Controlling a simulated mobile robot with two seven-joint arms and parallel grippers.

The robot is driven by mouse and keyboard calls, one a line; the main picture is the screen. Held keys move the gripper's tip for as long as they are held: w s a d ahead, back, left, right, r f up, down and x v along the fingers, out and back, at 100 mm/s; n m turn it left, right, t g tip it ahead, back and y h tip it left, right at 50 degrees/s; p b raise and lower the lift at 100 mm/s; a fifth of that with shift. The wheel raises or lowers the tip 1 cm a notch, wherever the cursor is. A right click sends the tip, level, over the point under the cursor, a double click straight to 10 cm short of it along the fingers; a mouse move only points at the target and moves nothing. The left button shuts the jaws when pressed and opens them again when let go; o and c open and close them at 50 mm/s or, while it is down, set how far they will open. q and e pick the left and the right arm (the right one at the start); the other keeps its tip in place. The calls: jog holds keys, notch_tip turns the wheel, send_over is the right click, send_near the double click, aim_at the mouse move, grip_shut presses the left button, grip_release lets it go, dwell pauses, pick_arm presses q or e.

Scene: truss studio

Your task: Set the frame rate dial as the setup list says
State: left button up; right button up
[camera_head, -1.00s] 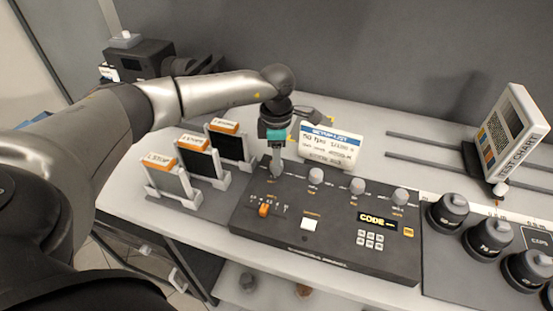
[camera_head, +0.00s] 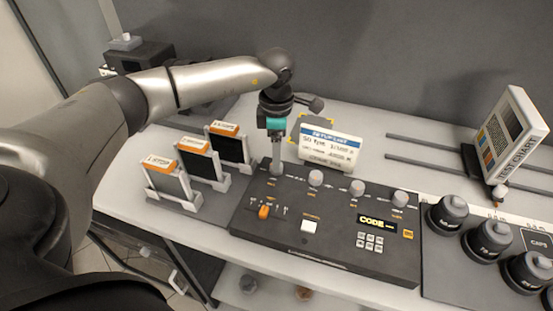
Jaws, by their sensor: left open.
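The black control panel (camera_head: 335,246) lies on the bench with a row of round pale knobs along its back edge. My left gripper (camera_head: 276,168) points straight down at the leftmost knob position, and its open fingers hide the knob there. I cannot tell whether they touch it. The other knobs (camera_head: 315,178), (camera_head: 357,188) and (camera_head: 400,198) stand to the right. Dial labels are too small to read. The setup list card (camera_head: 331,146) stands behind the panel; its first line seems to read "50 fps", the rest is blurred. My right gripper is not in view.
Three orange-topped filter slides (camera_head: 160,178) stand in white holders left of the panel. The panel also has an orange slider (camera_head: 264,212), a white button (camera_head: 309,226) and a lit "CODE" display (camera_head: 376,222). Black knobs (camera_head: 448,214) and a test chart (camera_head: 513,133) are at right.

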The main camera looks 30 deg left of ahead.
pick_arm(q)
notch_tip(320, 180, up, 12)
jog(key=shift+f, duration=0.15)
dwell(0.6)
